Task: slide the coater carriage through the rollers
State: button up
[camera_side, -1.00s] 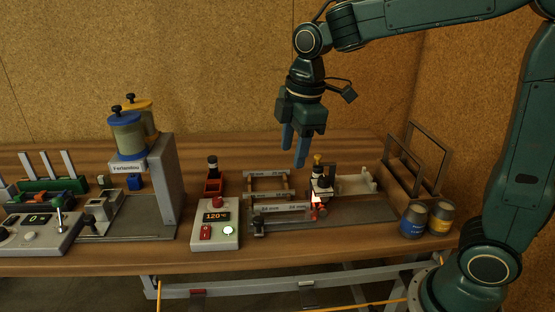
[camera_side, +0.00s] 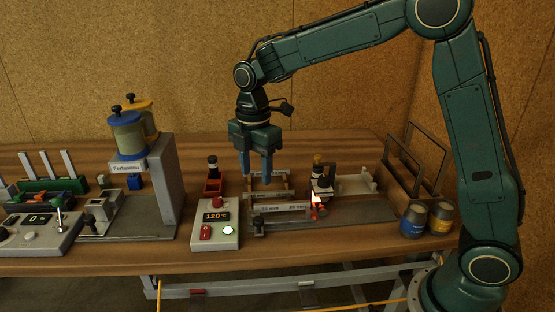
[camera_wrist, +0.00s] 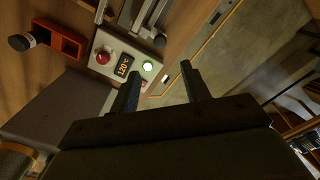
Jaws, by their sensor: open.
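A long grey track (camera_side: 365,214) lies on the bench. A small block with a dark knob (camera_side: 258,226) sits at its left end and looks like the coater carriage; a dark knob also shows near the top of the wrist view (camera_wrist: 160,41). A dark upright unit with red parts (camera_side: 319,209) stands over the track's middle, perhaps the rollers; the rollers themselves are too small to tell. My gripper (camera_side: 257,178) is open and empty, pointing down above and behind the knob, apart from it. Its two fingers also show in the wrist view (camera_wrist: 159,76).
A control box (camera_side: 215,224) reading 120 °C with a red button stands left of the track. A red tray (camera_side: 214,187) is behind it. Blue and yellow cans (camera_side: 413,221) are at right.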

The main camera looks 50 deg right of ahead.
aim_at(259, 219)
notch_tip(259, 219, down, 13)
jog(key=shift+f, duration=0.2)
dwell(0.5)
grip_shut()
